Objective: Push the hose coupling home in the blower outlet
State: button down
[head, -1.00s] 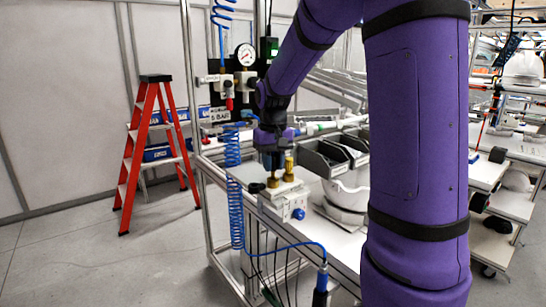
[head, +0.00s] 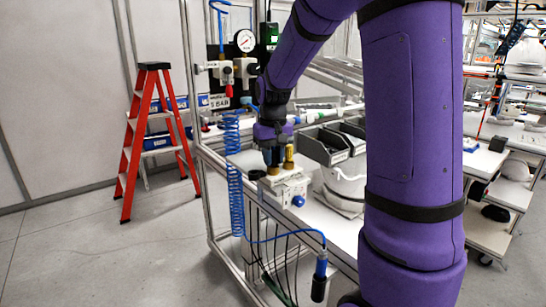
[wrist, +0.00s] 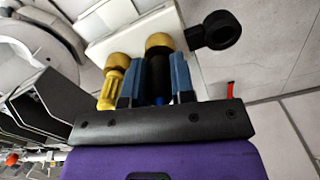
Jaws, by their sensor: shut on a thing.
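My gripper (wrist: 156,88) has two blue fingers closed on a dark hose coupling (wrist: 158,66). In the head view my gripper (head: 272,158) points down over the white blower block (head: 286,185) on the bench. The block also shows in the wrist view (wrist: 120,38). The coupling's far end meets a brass collar, the outlet (wrist: 160,42), on the block; I cannot tell how deep it sits. A second brass fitting (wrist: 116,76) stands beside it, outside the fingers, and also shows in the head view (head: 289,158).
A blue coiled hose (head: 234,180) hangs at the bench's left end, with a blue-and-black end piece (head: 321,275) dangling in front. A red ladder (head: 150,140) stands on clear floor.

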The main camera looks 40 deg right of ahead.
aim_at(273, 149)
jog(key=c, duration=0.9)
grip_release()
notch_tip(273, 149, up, 11)
jog(key=shift+f, duration=0.15)
jog(key=s+a+n+t, duration=0.1)
jog(key=s+a, duration=0.3)
jog(key=s, duration=0.4)
jog(key=s+a+n+t, duration=0.1)
jog(key=s+a+t, duration=0.1)
jog(key=s+a, duration=0.2)
jog(key=s+a+n+t, duration=0.1)
jog(key=s+a, duration=0.3)
jog(key=s, duration=0.7)
jog(key=shift+s+a+f+t, duration=0.3)
jog(key=shift+a+t, duration=0.1)
jog(key=shift+t, duration=0.3)
